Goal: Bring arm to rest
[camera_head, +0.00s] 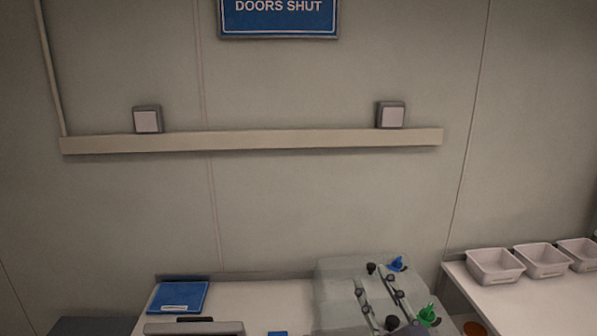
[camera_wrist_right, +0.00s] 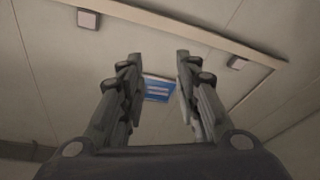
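My right gripper (camera_head: 374,284) shows at the bottom of the head view, its dark-jointed fingers seen in front of a pale grey, box-like thing. In the right wrist view the gripper (camera_wrist_right: 159,62) has its two fingers spread apart with nothing between them. Through the gap I see the blue wall sign (camera_wrist_right: 158,88). The gripper points toward the wall. My left gripper is in neither view.
A white bench top (camera_head: 275,298) carries a blue folder-like item (camera_head: 178,297) at left. Blue (camera_head: 397,264) and green (camera_head: 428,314) items show beside the right gripper. Pale bins (camera_head: 495,266) line the right bench. A rail (camera_head: 250,140) crosses the wall.

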